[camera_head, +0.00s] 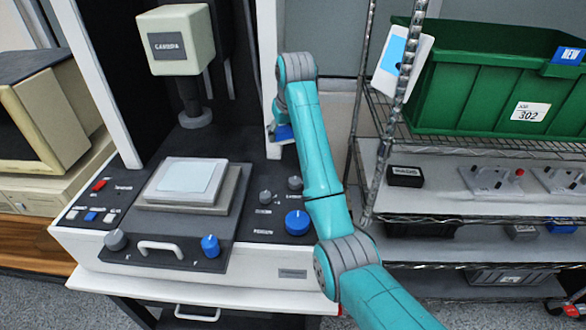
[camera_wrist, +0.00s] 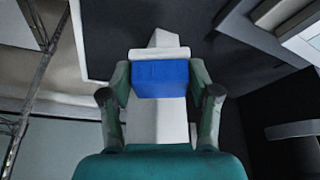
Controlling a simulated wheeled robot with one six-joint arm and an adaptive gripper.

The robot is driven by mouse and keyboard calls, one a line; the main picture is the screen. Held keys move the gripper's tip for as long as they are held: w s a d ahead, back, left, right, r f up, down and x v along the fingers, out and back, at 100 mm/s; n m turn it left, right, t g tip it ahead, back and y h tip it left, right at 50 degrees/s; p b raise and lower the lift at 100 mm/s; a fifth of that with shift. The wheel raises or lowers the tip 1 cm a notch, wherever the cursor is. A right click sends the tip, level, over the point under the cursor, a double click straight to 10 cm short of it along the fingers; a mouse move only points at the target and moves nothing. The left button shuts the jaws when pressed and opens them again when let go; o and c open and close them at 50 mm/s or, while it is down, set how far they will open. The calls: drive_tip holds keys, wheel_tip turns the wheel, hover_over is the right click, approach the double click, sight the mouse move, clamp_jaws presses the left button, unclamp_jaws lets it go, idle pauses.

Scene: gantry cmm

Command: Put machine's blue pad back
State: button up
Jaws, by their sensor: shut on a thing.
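The blue pad (camera_wrist: 160,79) is between the two fingers of my gripper (camera_wrist: 160,74) in the wrist view, and the gripper is shut on it. A white part lies just beyond the pad there; whether they touch is unclear. In the head view a bit of blue (camera_head: 284,132) shows beside my arm at the foot of the machine's right white column (camera_head: 268,65). My arm hides most of the gripper there. The measuring machine (camera_head: 262,262) has a white body with a dark top.
A raised plate with a pale square (camera_head: 186,178) sits mid-machine under the camera head (camera_head: 176,40). Blue knobs (camera_head: 297,222) and a front handle (camera_head: 160,247) stick out. A wire shelf with a green bin (camera_head: 490,85) stands close on the right.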

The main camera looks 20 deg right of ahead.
sight(292, 167)
drive_tip(key=shift+s+d+f, duration=0.1)
drive_tip(key=shift+d+f, duration=0.05)
drive_tip(key=shift+d, duration=0.45)
drive_tip(key=shift+s+d+f, duration=0.1)
drive_tip(key=shift+d, duration=0.45)
drive_tip(key=shift+d+f, duration=0.15)
drive_tip(key=shift+f, duration=0.15)
wheel_tip(292, 167, down, 9)
drive_tip(key=shift+f, duration=0.2)
drive_tip(key=shift+f, duration=0.1)
drive_tip(key=o, duration=1.1)
